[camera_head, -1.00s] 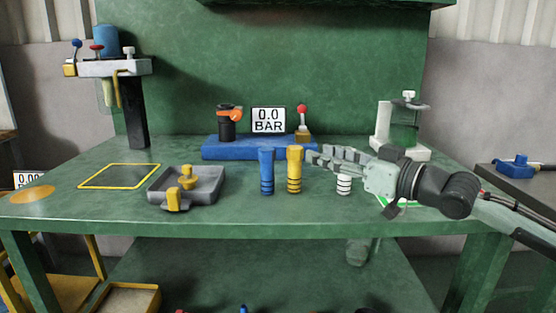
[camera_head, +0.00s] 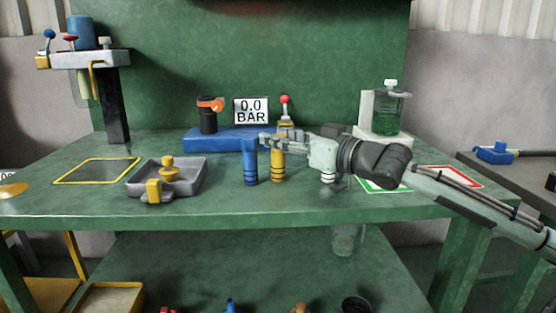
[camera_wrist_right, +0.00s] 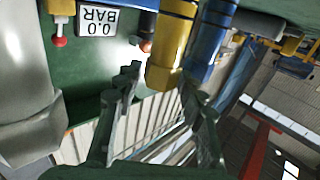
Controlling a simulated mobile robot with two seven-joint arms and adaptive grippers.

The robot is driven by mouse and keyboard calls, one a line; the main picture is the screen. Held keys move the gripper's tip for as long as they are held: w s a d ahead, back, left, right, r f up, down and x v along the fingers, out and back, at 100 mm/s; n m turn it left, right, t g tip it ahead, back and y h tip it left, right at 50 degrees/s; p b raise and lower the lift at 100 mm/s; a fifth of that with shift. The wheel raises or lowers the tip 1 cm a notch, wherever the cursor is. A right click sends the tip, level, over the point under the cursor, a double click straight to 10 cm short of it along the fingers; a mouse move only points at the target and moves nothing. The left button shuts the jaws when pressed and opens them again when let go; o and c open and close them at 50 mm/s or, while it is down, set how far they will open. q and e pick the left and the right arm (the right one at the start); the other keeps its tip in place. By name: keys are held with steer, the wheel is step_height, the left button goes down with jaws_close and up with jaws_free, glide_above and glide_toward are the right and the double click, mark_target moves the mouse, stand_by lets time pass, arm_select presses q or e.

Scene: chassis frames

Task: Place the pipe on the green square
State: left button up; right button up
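A blue pipe (camera_head: 250,165), a yellow pipe (camera_head: 277,165) and a white pipe (camera_head: 328,177), each with dark bands, stand upright on the green table. The green-bordered square (camera_head: 384,186) lies to their right, partly covered by my right arm. My right gripper (camera_head: 268,141) is at the top of the yellow pipe, its fingers reaching left toward the blue one. In the wrist view, my right gripper (camera_wrist_right: 158,88) has its fingers apart, with the end of the yellow pipe (camera_wrist_right: 170,50) near the gap and the blue pipe (camera_wrist_right: 210,40) beside it. Contact cannot be told. My left gripper is out of view.
A grey tray (camera_head: 190,184) with yellow parts and a yellow-bordered square (camera_head: 70,178) are at left. A blue base (camera_head: 215,142) with a gauge reading 0.0 BAR (camera_head: 251,111) stands behind the pipes. A red-bordered square (camera_head: 462,180) lies at right.

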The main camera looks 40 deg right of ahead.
steer(key=shift+w, duration=0.3)
steer(key=shift+c, duration=0.3)
jaws_close()
steer(key=shift+r, duration=0.2)
